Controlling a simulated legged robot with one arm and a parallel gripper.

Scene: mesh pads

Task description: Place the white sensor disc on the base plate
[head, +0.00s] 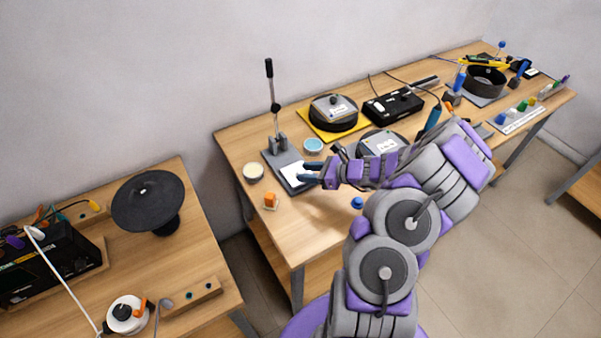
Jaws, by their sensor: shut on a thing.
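The grey base plate (275,157) lies on the middle table near its left end, with an upright black-knobbed lever at its back. My gripper (309,173) reaches in from the right, its dark fingertips over the plate's right side. The fingers are shut on a flat white piece (294,174), which I take as the white sensor disc. It shows at the fingertips, over the front part of the plate. The fingers hide part of its right edge. I cannot tell whether it touches the plate.
A cream round pot (253,171) and an orange block (270,201) stand left of and in front of the plate. A blue-topped round tin (313,145) is behind the gripper. A blue knob (357,203) lies near the front edge. Black devices (394,105) fill the back.

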